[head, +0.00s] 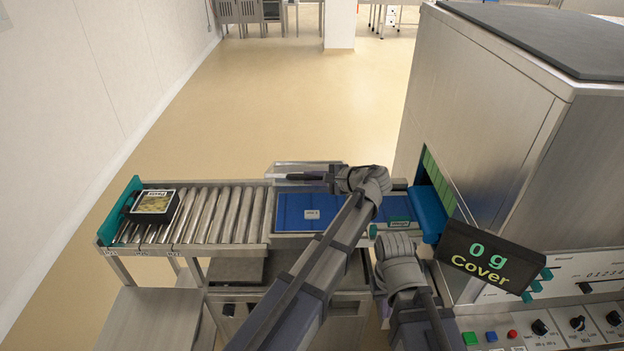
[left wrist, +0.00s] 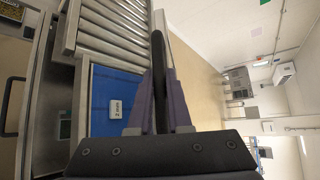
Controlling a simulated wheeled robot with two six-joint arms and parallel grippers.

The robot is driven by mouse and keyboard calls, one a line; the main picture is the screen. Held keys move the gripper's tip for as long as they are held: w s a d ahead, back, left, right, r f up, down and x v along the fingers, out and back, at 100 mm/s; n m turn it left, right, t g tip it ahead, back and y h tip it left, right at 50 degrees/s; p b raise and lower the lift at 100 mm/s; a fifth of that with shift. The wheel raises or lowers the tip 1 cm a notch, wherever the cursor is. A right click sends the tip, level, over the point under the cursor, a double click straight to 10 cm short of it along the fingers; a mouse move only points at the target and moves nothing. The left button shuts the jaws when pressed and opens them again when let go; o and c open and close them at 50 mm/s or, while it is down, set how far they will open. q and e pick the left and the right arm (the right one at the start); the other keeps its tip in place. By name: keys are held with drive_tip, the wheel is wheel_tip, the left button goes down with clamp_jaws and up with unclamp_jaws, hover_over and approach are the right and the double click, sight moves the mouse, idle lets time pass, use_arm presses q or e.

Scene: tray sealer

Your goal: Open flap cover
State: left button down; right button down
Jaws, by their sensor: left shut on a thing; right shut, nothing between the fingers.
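The flap cover (head: 282,168) appears as a thin grey panel standing raised along the far side of the blue belt bed. In the left wrist view it is a pale strip (left wrist: 165,22) seen nearly edge-on. My left gripper (head: 312,176) points left at it and is shut on its dark handle bar (left wrist: 160,75). The bar shows between the fingers in the left wrist view. My right gripper (head: 397,245) is shut and empty, near the belt's right end by the machine mouth. Its fingertips are mostly hidden by the wrist.
A black food tray (head: 153,203) sits on the left end of the roller conveyor (head: 222,214). A small white labelled block (head: 312,214) lies on the blue bed (head: 290,225). The steel sealer (head: 480,110) stands at right; its black display (head: 490,256) reads "0 g Cover".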

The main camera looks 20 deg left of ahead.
use_arm(q)
drive_tip(key=w+r+p, duration=0.1)
drive_tip(key=r+p, duration=0.1)
drive_tip(key=w+r+p, duration=0.2)
drive_tip(key=w+a+r+p, duration=0.1)
drive_tip(key=r+p, duration=0.1)
drive_tip(key=r, duration=0.1)
drive_tip(key=shift+w+a+r, duration=0.1)
drive_tip(key=shift+w, duration=0.3)
drive_tip(key=w+a+r+p, duration=0.2)
drive_tip(key=w+r+p, duration=0.3)
drive_tip(key=w, duration=0.3)
drive_tip(key=shift+w+a+r+p, duration=0.25)
drive_tip(key=shift+r+p, duration=0.15)
drive_tip(key=shift+p, duration=0.05)
drive_tip(key=c, duration=0.8)
unclamp_jaws()
drive_tip(key=shift+c, duration=0.2)
drive_tip(key=shift+s, duration=0.1)
